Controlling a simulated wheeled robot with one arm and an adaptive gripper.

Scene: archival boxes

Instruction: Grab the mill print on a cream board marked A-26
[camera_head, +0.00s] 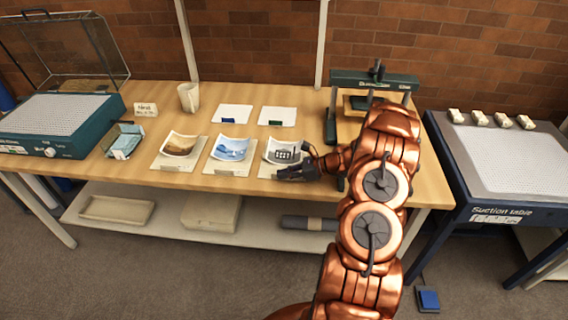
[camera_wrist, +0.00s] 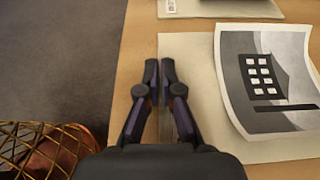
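A grey print of a dark building with rows of pale windows, which looks like the mill print (camera_head: 283,151), lies curled on a cream board (camera_head: 267,170) at the right of three such boards. In the wrist view the print (camera_wrist: 275,80) bulges up from its cream board (camera_wrist: 190,52). No A-26 mark is readable. My gripper (camera_head: 285,174) is low at the board's front edge. In the wrist view my gripper (camera_wrist: 159,64) has its fingers nearly parallel with a narrow gap over that edge. A thin greyish strip shows between them; whether they clamp it is unclear.
A blue print (camera_head: 231,149) and a brown print (camera_head: 180,145) lie on boards to the left. A green-framed press (camera_head: 374,82) stands behind my arm. A suction table (camera_head: 510,155) is at the right. White sheets (camera_head: 235,114) lie behind the prints.

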